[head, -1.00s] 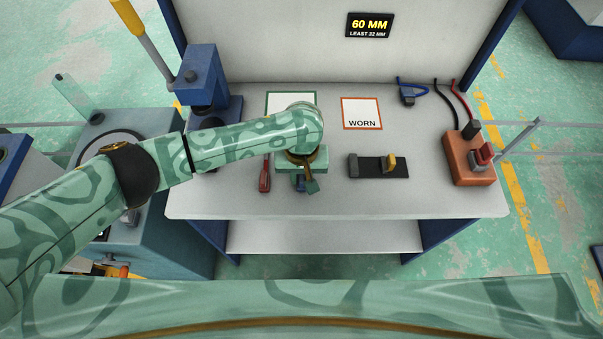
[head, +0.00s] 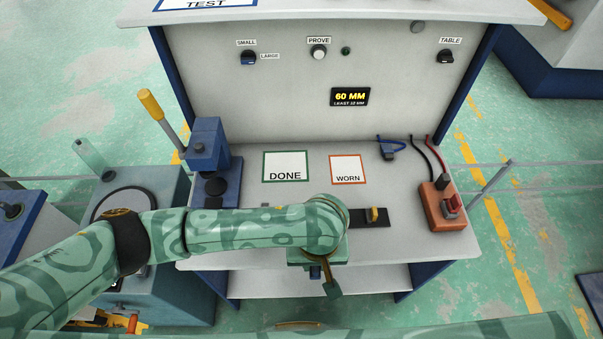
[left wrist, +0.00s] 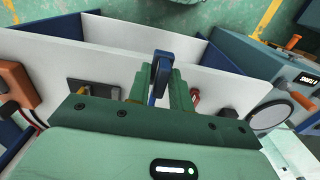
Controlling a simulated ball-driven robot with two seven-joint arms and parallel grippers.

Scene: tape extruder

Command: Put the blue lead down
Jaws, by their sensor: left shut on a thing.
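The blue lead (head: 390,150) lies at the back right of the bench, its blue cable looping from the back panel to a dark plug end. My left gripper (head: 320,275) is over the bench's front edge, in front of and well apart from that lead. It is shut on a slim blue thing, which shows upright between the fingers in the left wrist view (left wrist: 159,75). I cannot tell exactly what this blue thing is. My arm hides part of the bench front. My right gripper is not in view.
An orange block (head: 436,205) with black and red leads stands at the right. A dark holder (head: 375,217) with a yellow piece is beside my gripper. DONE (head: 285,167) and WORN (head: 348,169) cards lie bare. A blue lever press (head: 208,150) stands left.

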